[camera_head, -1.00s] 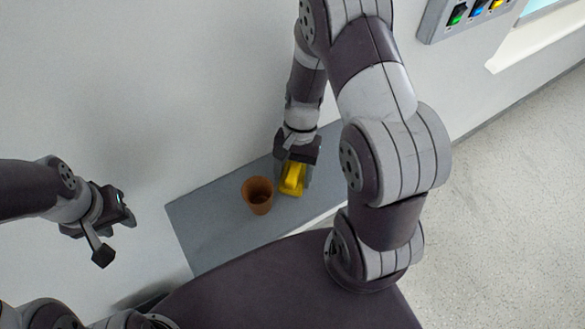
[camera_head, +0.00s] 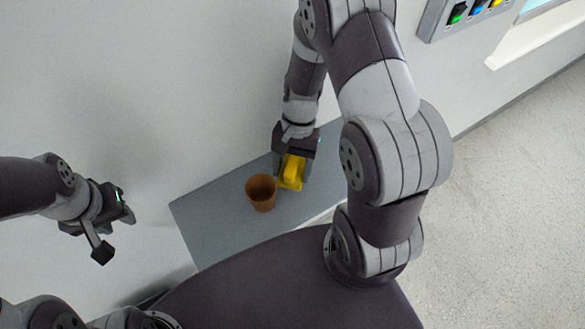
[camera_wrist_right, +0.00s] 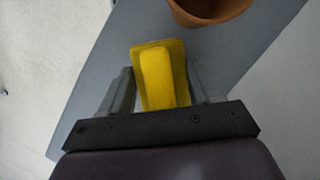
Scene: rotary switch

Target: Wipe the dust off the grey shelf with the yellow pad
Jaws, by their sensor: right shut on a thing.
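The yellow pad (camera_head: 291,171) is on or just above the grey shelf (camera_head: 222,228), right beside the pot; whether it touches the shelf I cannot tell. My right gripper (camera_head: 294,160) is shut on the pad's raised grip. In the right wrist view the pad (camera_wrist_right: 162,72) sits between the two fingers, its flat base showing around the grip. I cannot make out dust on the shelf (camera_wrist_right: 105,65). My left gripper (camera_head: 126,207) hangs empty left of the shelf, too small in view to tell its jaws.
A brown pot (camera_head: 261,193) stands on the shelf close to the pad's left side; it also shows at the top of the right wrist view (camera_wrist_right: 208,12). The shelf is clear left of the pot. A switch panel (camera_head: 462,15) is on the wall at upper right.

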